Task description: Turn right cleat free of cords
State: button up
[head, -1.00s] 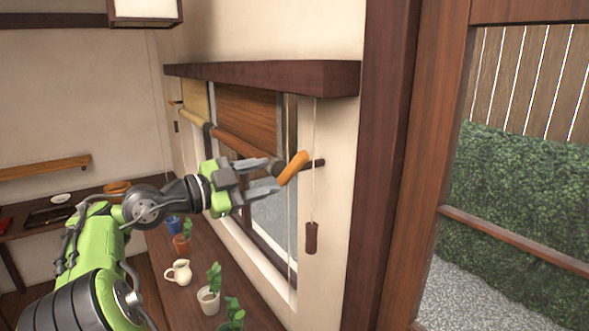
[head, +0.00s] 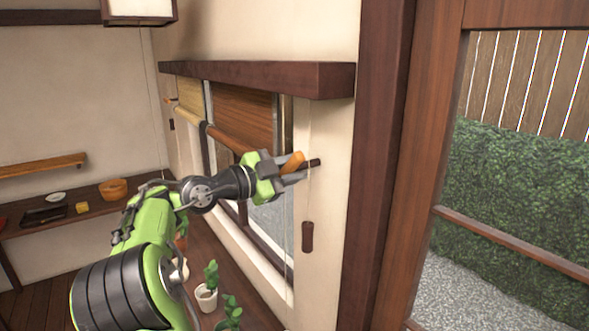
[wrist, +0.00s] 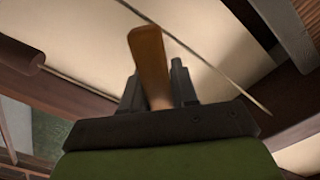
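The right cleat (head: 293,161) is an orange wooden handle by a dark peg (head: 314,163) on the wall, right of the window. It is tilted, with its upper end leaning right. My gripper (head: 285,168) is at it, with one finger above and one below. In the wrist view the cleat (wrist: 149,62) rises between my two fingers (wrist: 157,92), which lie close against both sides. A thin cord (wrist: 215,68) runs diagonally past the cleat there. In the head view a pale cord (head: 308,125) hangs by the peg, with a dark cord weight (head: 307,237) below.
A dark beam (head: 260,78) juts out above the window and blinds. A wooden door frame (head: 375,170) stands at the right. Potted plants (head: 207,290) stand on the counter below my arm. A second orange cleat (head: 170,100) is at the window's far left.

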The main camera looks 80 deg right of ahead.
grip_shut()
jog(key=shift+n, duration=0.4)
jog(key=n, duration=0.3)
jog(key=shift+n+p, duration=0.3)
jog(key=shift+p, duration=0.05)
jog(key=n+p, duration=0.1)
jog(key=n, duration=0.3)
jog(key=shift+s+a, duration=0.1)
jog(key=shift+f+n, duration=0.1)
jog(key=shift+n, duration=0.3)
jog(key=o, duration=0.8)
grip_release()
